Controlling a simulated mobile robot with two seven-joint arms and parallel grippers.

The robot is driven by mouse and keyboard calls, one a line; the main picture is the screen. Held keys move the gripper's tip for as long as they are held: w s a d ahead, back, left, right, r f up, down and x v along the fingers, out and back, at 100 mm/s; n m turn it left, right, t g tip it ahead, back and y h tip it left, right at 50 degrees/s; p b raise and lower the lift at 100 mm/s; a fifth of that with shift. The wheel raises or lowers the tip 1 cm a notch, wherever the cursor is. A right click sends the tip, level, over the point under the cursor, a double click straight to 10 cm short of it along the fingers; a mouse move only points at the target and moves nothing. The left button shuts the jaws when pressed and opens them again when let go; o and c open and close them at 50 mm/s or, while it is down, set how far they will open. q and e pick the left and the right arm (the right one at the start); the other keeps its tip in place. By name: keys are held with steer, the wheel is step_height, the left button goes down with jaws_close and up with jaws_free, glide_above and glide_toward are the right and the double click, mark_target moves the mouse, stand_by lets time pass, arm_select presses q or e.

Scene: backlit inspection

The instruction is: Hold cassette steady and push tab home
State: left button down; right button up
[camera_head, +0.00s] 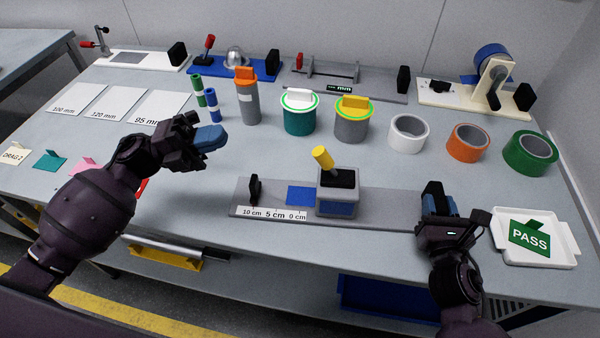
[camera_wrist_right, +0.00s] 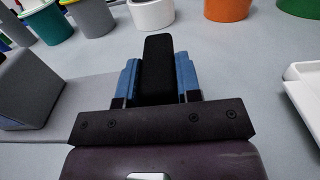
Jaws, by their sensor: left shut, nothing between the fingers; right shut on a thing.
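A grey fixture with a long base (camera_head: 385,207) lies at the front middle of the table. On it stands a grey block (camera_head: 338,206) with a black top and a tilted yellow-knobbed lever (camera_head: 322,158). I cannot tell which parts are the cassette and tab. My right gripper (camera_head: 440,205) is shut on an upright black piece (camera_wrist_right: 156,68) at the base's right end; its blue fingers flank it. My left gripper (camera_head: 208,138) is shut and empty, left of and apart from the fixture.
A white tray (camera_head: 562,253) with a green PASS tag (camera_head: 530,238) is just right of my right gripper. Canisters, including a teal one (camera_head: 298,118), and tape rolls, including an orange one (camera_head: 468,143), stand behind the fixture. Small coloured tags (camera_head: 48,161) lie at left.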

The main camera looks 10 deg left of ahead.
steer(key=shift+f, duration=0.25)
arm_select(q)
steer(key=w+a+r+m+y, duration=0.2)
steer(key=w+a+m+y, duration=0.1)
steer(key=w+a, duration=0.2)
steer(key=s+a+f+y, duration=0.1)
steer(key=a+f, duration=0.1)
steer(key=f, duration=0.2)
steer(key=s+a+f+n+g+y, duration=0.1)
steer(key=s+a+f, duration=0.1)
steer(key=f, duration=0.2)
steer(key=s+a+f+n+g+y, duration=0.1)
steer(key=a+f, duration=0.1)
steer(key=f, duration=0.3)
steer(key=shift+s+a, duration=0.35)
steer(key=shift+a, duration=0.05)
steer(key=shift+s+f, duration=0.1)
steer(key=shift+f, duration=0.1)
glide_toward(255, 187)
steer(key=d+f, duration=0.1)
steer(key=w+d+f, duration=0.1)
steer(key=d, duration=0.1)
steer(key=w+d+f, duration=0.1)
steer(key=shift+w+d+f, duration=0.1)
steer(key=shift+d, duration=0.6)
steer(key=shift+d, duration=0.1)
steer(key=d, duration=0.7)
steer(key=w+d, duration=0.1)
steer(key=d, duration=0.2)
steer(key=shift+d, duration=0.4)
